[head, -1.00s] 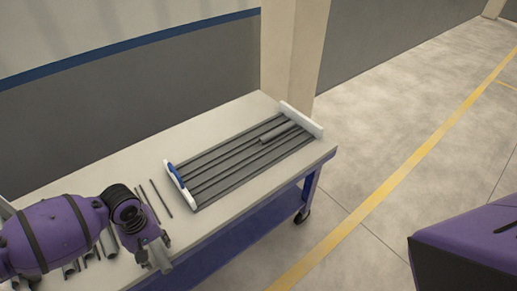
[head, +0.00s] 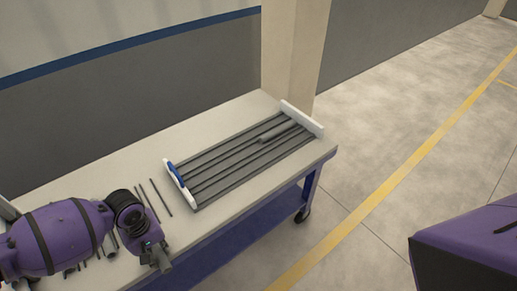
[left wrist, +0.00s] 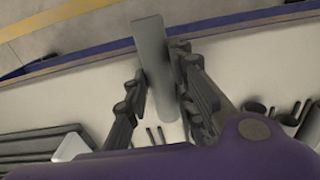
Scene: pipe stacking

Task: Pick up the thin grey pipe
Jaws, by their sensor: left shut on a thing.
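My left gripper (head: 158,258) is over the near left part of the table. In the left wrist view its two fingers (left wrist: 157,72) are shut on a grey pipe (left wrist: 150,38), one finger on each side. The pipe's far end sticks out past the fingertips. In the head view the pipe shows only as a short grey end (head: 165,266) below the gripper. My right gripper is not in view.
A grooved dark grey rack (head: 235,172) with white ends lies on the table (head: 120,162). A short grey pipe (head: 278,131) rests on its far part. The table's back strip is bare.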

